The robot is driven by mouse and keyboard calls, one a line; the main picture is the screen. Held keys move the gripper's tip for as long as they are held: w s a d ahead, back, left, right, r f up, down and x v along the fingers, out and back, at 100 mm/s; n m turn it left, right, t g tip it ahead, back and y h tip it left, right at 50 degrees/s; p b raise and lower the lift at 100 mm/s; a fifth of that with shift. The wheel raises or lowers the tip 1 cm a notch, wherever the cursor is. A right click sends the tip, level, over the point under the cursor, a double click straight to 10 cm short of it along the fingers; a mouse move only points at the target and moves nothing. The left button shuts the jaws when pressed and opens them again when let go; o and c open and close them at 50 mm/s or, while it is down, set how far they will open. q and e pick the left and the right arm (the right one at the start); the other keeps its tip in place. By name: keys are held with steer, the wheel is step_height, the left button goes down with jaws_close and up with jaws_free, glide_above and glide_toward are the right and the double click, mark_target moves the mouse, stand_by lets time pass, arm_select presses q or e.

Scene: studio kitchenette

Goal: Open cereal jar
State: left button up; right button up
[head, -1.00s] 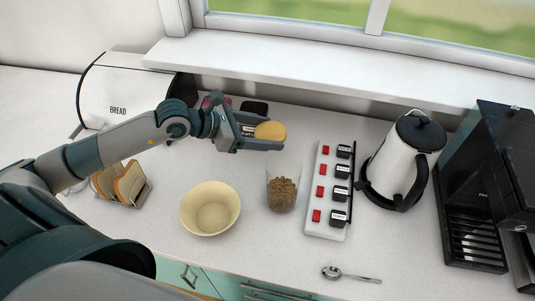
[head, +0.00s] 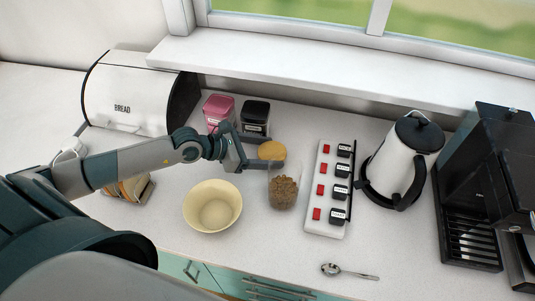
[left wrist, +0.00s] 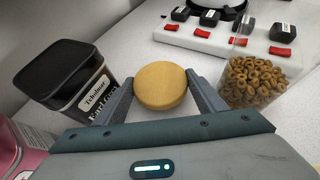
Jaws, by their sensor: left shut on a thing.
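The cereal jar (head: 283,193) is a clear container of brown ring cereal, standing without a lid on the counter. It also shows in the left wrist view (left wrist: 252,80) at the right. Its round wooden lid (head: 271,150) is behind the jar in the head view. My left gripper (head: 260,156) is shut on the lid; in the left wrist view the lid (left wrist: 161,85) sits between both fingers. The lid is low, beside the jar; I cannot tell whether it touches the counter. My right gripper is not in view.
A cream bowl (head: 212,207) stands left of the jar, a switched power strip (head: 327,190) right of it. Pink (head: 218,110) and black (head: 255,117) canisters stand behind. A kettle (head: 405,160) and coffee machine (head: 490,190) are farther right. A spoon (head: 350,272) lies in front.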

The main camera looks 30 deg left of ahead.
arm_select(q)
steer(key=shift+f, duration=0.85)
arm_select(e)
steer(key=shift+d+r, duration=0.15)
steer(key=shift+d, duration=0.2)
arm_select(q)
steer(key=shift+f, duration=0.15)
steer(key=o, duration=0.8)
steer(key=shift+o, duration=0.2)
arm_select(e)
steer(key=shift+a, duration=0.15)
arm_select(q)
steer(key=shift+s+a, duration=0.1)
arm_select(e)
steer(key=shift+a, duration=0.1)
